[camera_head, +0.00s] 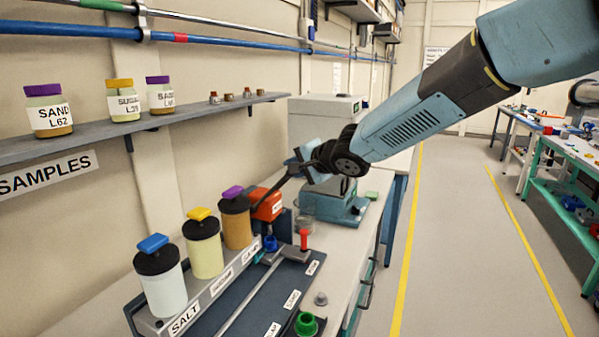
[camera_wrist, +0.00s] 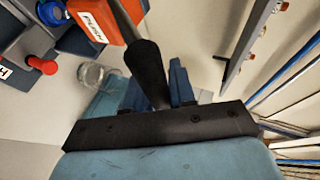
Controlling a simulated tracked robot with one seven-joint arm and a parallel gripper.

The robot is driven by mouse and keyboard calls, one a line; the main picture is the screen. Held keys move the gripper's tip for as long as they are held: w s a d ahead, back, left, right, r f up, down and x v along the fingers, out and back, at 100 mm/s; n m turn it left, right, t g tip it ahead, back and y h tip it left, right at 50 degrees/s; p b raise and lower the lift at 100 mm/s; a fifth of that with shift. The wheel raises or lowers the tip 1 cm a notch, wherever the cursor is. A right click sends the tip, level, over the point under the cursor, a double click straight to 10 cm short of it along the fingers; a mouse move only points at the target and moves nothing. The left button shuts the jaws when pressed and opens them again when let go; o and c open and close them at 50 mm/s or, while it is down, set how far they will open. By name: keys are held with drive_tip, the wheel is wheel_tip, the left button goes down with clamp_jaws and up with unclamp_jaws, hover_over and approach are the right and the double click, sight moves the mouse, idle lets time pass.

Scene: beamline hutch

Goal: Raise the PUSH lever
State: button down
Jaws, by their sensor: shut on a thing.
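The PUSH lever has a dark handle (camera_wrist: 148,66), which rises from an orange block (camera_wrist: 98,20) with a white PUSH label. In the head view the orange block (camera_head: 268,207) sits at the far end of the jar row, and the dark lever (camera_head: 275,190) slants up and right from it. My gripper (camera_head: 303,168) reaches it from the right. In the wrist view my gripper (camera_wrist: 160,88) is shut on the handle, with one blue finger on each side. The wrist body hides the handle's far end.
Three capped jars, including SALT (camera_head: 162,285), stand left of the block on a labelled rack. A red-topped post (camera_head: 304,240) and a green cup (camera_head: 306,323) are nearby. A sample shelf (camera_head: 105,137) runs along the wall. The aisle at right is clear.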

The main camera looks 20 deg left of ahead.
drive_tip(key=shift+s+a, duration=0.1)
drive_tip(key=c, duration=1)
unclamp_jaws()
drive_tip(key=shift+c, duration=0.2)
drive_tip(key=v, duration=1.3)
drive_tip(key=shift+s+d, duration=0.15)
drive_tip(key=shift+d, duration=0.2)
drive_tip(key=shift+r, duration=0.1)
